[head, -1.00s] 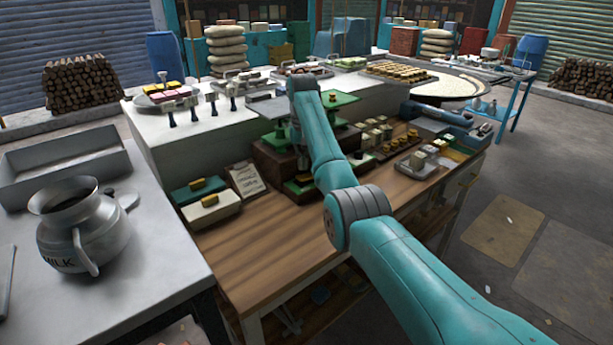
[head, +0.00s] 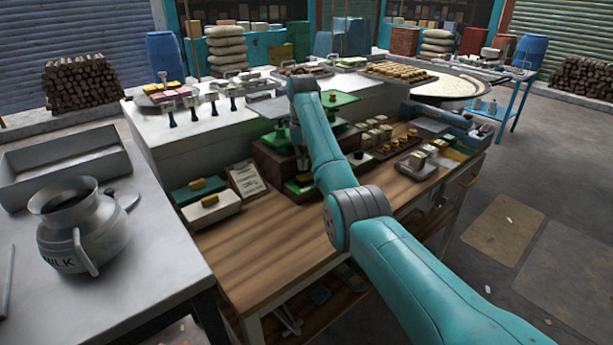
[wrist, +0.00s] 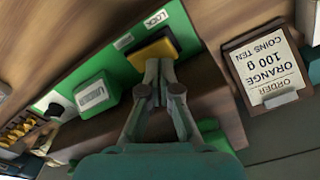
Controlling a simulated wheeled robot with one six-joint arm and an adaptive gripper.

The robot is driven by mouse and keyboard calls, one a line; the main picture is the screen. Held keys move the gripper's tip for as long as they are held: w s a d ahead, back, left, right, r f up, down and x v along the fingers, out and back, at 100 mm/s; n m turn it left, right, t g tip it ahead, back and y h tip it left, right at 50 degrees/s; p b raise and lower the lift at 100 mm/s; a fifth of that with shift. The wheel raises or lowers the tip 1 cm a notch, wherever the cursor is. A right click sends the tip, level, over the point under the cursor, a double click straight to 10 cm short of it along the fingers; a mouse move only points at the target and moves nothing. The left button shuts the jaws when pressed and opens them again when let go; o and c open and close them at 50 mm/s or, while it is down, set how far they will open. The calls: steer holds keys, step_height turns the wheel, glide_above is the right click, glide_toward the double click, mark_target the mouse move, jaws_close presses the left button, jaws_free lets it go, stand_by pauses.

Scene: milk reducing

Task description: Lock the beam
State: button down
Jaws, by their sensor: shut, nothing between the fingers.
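A yellow block-shaped lock slider (wrist: 155,54) sits on a green plate (wrist: 85,65) beside a small label reading LOCK (wrist: 156,18) in the wrist view. My gripper (wrist: 158,72) is shut and empty, its fingertips at the near edge of the yellow slider. I cannot tell whether they touch it. In the head view the balance scale, with a green pan (head: 339,99) and a dark base (head: 268,163), stands on the wooden bench. My arm hides much of its middle, including the lock.
Teal (head: 199,190) and cream (head: 211,207) boxes stand left of the scale. Several weights (head: 376,132) stand to its right. The bench front is clear.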

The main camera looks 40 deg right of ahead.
mark_target(303, 176)
steer(key=shift+f, duration=1.75)
stand_by(1.0)
steer(key=shift+r, duration=3.55)
